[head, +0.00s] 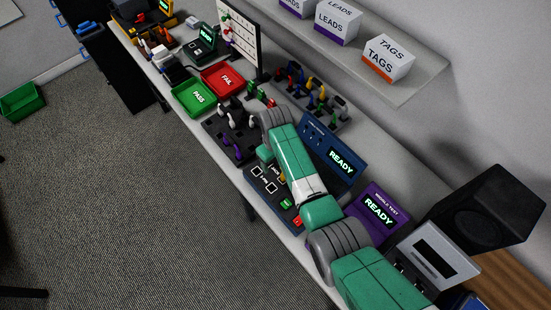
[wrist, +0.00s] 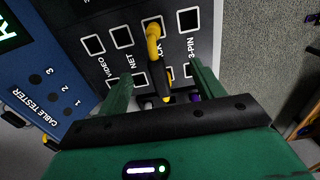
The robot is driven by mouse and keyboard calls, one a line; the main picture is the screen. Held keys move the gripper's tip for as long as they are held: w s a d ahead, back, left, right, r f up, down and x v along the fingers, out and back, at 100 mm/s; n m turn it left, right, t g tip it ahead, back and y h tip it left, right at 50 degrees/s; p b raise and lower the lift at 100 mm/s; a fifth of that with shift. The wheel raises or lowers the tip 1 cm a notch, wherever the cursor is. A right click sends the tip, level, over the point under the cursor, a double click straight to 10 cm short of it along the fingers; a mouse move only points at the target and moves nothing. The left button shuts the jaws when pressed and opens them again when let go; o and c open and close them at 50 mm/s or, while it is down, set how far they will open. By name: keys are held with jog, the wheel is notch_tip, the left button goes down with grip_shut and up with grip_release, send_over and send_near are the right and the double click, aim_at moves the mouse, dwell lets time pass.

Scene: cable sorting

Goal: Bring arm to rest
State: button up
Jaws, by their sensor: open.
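My arm reaches along the bench in the head view, and my gripper (head: 268,156) is low over the black socket panel (head: 258,182) in front of the blue cable tester (head: 333,150). In the wrist view my gripper (wrist: 160,75) is open, with one green finger on each side of a yellow plug and lead (wrist: 154,45). The yellow plug's end is at a white-framed socket whose label is partly hidden and ends in "ACK". I cannot tell whether the fingers touch the lead. The tester also shows in the wrist view (wrist: 40,72).
A purple tester (head: 378,212) reading READY stands beside my arm. A green PASS tray (head: 194,97), a red FAIL tray (head: 222,81) and racks of coloured leads (head: 312,95) stand farther along. A shelf (head: 405,92) with boxes overhangs the back.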

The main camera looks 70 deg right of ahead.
jog(key=shift+r+p, duration=2.15)
jog(key=shift+r, duration=0.45)
jog(key=shift+f, duration=0.1)
